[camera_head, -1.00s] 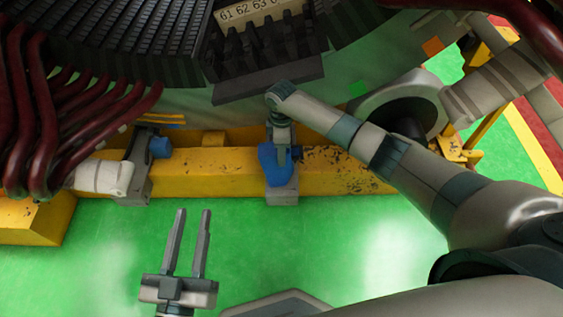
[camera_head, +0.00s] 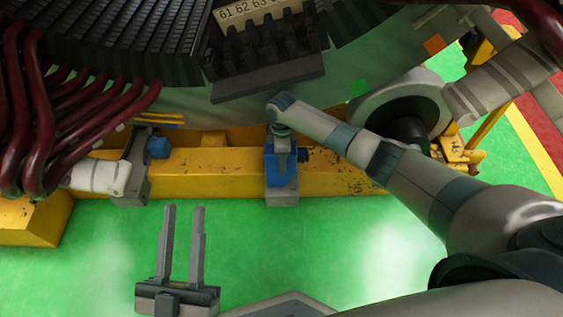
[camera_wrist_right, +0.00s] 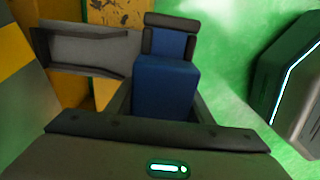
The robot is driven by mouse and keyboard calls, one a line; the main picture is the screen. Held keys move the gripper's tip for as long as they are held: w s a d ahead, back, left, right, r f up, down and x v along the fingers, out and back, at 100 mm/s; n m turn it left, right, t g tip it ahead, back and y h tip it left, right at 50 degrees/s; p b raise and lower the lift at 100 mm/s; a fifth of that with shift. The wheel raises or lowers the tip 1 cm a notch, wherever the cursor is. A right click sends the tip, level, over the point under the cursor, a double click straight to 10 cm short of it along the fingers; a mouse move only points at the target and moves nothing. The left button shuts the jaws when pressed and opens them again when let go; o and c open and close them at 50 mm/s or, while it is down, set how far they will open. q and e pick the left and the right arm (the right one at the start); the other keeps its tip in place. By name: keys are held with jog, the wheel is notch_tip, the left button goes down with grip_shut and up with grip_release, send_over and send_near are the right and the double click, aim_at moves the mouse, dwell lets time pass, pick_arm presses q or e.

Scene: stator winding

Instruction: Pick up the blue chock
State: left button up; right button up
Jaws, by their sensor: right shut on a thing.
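The blue chock (camera_head: 284,172) is at the front face of the yellow beam in the middle of the head view, just above a grey block. It fills the centre of the right wrist view (camera_wrist_right: 166,85). My right gripper (camera_head: 281,150) reaches it from above and is shut on it. Its fingertips are partly hidden in the head view. I cannot tell whether the chock still touches the grey block. My left gripper (camera_head: 183,210) is open and empty over the green floor, with its two fingers parallel and apart.
The yellow beam (camera_head: 215,175) runs across the middle. A second blue piece (camera_head: 158,147) sits by a grey bracket (camera_head: 133,178) at left. Dark red tubes (camera_head: 60,110) and the large stator (camera_head: 120,45) fill the upper left. The green floor (camera_head: 340,240) in front is clear.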

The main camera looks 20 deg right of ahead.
dwell(0.3)
jog(key=shift+o, duration=0.8)
jog(key=shift+a, duration=0.1)
jog(key=c, duration=0.6)
jog(key=shift+r, duration=0.15)
